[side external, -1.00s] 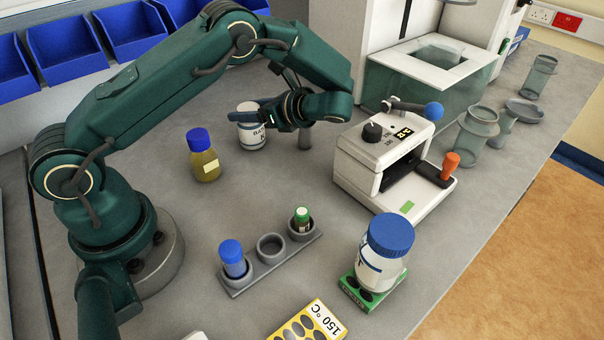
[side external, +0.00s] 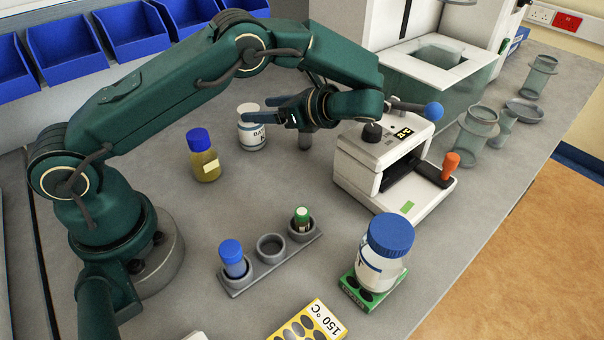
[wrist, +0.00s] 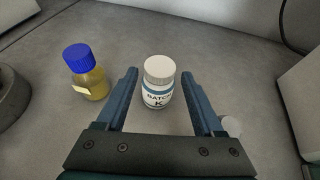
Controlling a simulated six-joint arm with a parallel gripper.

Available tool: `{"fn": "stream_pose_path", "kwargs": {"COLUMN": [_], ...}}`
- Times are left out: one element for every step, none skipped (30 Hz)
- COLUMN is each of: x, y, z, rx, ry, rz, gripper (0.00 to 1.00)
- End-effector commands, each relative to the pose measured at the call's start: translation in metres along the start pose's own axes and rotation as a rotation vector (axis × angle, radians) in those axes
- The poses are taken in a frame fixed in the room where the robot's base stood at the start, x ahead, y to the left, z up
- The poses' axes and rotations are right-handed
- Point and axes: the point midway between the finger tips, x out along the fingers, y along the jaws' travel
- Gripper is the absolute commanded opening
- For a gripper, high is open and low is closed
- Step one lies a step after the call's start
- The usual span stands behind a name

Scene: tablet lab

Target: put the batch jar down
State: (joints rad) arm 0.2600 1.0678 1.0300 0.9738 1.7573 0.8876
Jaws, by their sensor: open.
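The batch jar (side external: 252,131) is a small white jar with a pale lid and a label reading BATCH K. It stands upright on the grey bench. In the wrist view the jar (wrist: 158,86) is ahead, between the lines of the two fingers. My gripper (side external: 257,112) is open and empty, to the right of the jar in the side view. In the wrist view its fingers (wrist: 160,73) are apart, with a gap on each side of the jar.
A blue-capped bottle of yellow liquid (side external: 204,158) stands left of the jar. A white press with a blue-knobbed lever (side external: 375,170) is to the right. A tube rack (side external: 270,262), a large blue-lidded jar (side external: 384,255) and a yellow block (side external: 305,325) are in front. Blue bins (side external: 65,45) line the back.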

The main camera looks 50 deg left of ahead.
Motion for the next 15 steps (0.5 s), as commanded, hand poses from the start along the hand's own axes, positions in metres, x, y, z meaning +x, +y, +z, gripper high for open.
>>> {"fn": "stream_pose_path", "kwargs": {"x": [-0.007,-0.010,-0.013,-0.016,-0.018,-0.020,-0.022,-0.023,-0.024,-0.025,-0.026,-0.026,-0.027,-0.028,-0.029], "y": [-0.001,-0.001,-0.001,-0.001,-0.001,0.000,0.000,0.000,0.000,0.000,0.001,0.002,0.002,0.003,0.005], "z": [-0.001,-0.001,0.000,0.000,0.000,0.000,0.000,0.000,0.001,0.002,0.004,0.006,0.008,0.011,0.015], "rx": [-0.002,-0.002,-0.001,-0.001,-0.001,-0.001,-0.001,-0.002,-0.005,-0.010,-0.017,-0.028,-0.040,-0.056,-0.080], "ry": [0.000,0.000,0.000,0.000,0.000,-0.001,-0.001,0.001,0.006,0.012,0.022,0.038,0.055,0.075,0.109], "rz": [-0.003,-0.003,-0.003,-0.003,-0.003,-0.001,-0.001,-0.001,-0.001,-0.001,0.000,0.001,0.000,0.000,0.001], "gripper": [0.69,0.69,0.69,0.69,0.69,0.69,0.69,0.69,0.69,0.69,0.69,0.69,0.69,0.69,0.69]}}
